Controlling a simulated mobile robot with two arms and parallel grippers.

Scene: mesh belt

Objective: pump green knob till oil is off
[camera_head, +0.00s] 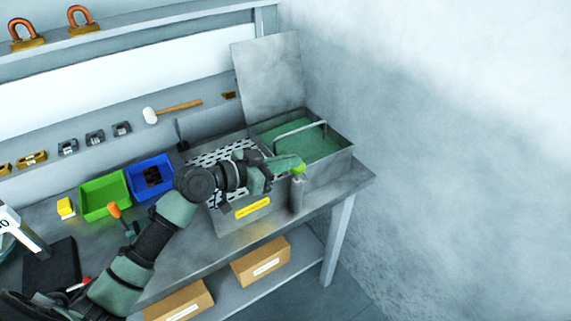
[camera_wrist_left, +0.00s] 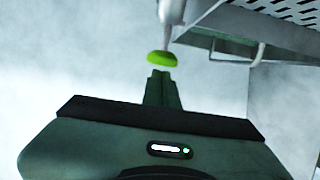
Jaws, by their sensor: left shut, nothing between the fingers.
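The green knob (camera_head: 299,169) sits on top of a grey cylinder (camera_head: 297,194) at the front of the metal wash tank. It also shows in the left wrist view (camera_wrist_left: 162,58), on a pale metal stem. My left gripper (camera_head: 284,162) reaches across the tank from the left, with its fingertips right beside the knob. Its fingers (camera_wrist_left: 160,78) are shut and empty; I cannot tell whether they touch the knob. The tank's basin (camera_head: 347,154) has a green surface inside and a wire handle across it. No oil can be clearly made out. My right gripper is not in view.
A perforated drain board (camera_head: 222,152) lies partly under my left arm. A raised metal lid (camera_head: 268,78) stands behind the tank. Green (camera_head: 104,212) and blue (camera_head: 135,186) bins stand left on the bench. Boxes (camera_head: 262,262) lie on the lower shelf.

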